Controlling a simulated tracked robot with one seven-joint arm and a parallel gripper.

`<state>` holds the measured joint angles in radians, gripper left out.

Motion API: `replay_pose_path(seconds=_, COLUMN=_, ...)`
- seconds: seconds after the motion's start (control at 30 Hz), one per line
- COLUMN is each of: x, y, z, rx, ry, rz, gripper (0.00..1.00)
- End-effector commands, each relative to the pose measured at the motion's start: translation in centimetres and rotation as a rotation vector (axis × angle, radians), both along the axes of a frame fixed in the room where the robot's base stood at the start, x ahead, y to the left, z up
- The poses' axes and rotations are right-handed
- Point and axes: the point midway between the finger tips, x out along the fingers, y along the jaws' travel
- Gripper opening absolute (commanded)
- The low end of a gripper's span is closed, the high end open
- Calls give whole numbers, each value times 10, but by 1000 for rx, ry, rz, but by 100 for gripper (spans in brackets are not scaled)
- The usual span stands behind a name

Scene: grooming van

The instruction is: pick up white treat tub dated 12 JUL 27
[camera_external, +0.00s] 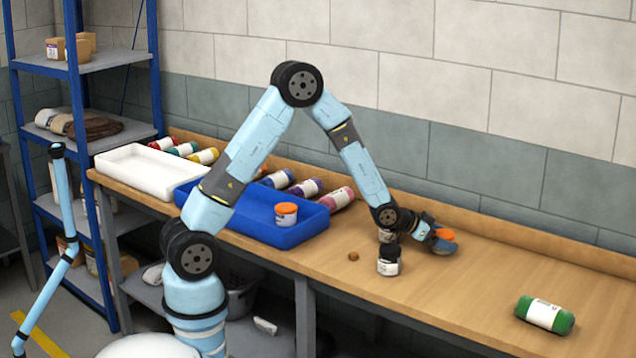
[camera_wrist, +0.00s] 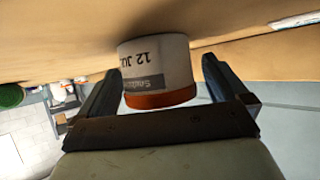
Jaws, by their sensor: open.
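The white treat tub (camera_wrist: 157,62) has an orange lid and appears upside down in the wrist view. Another white tub with an orange lid (camera_external: 286,214) stands in the blue tray (camera_external: 262,234).
A small brown piece (camera_external: 353,256) lies nearby. The white tray (camera_external: 150,172) is at left. The bench's right side is mostly clear.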

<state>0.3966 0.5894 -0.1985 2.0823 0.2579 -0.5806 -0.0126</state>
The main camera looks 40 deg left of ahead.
Motion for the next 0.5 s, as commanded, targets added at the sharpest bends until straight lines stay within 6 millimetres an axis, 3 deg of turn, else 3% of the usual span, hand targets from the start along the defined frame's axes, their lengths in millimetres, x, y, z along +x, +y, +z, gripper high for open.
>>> replay_pose_path(seconds=0.23, x=1, y=-1, z=-1, rx=0, ry=0, rz=0, gripper=100)
replay_pose_path(seconds=0.5, x=1, y=-1, z=-1, rx=0, ry=0, rz=0, gripper=75)
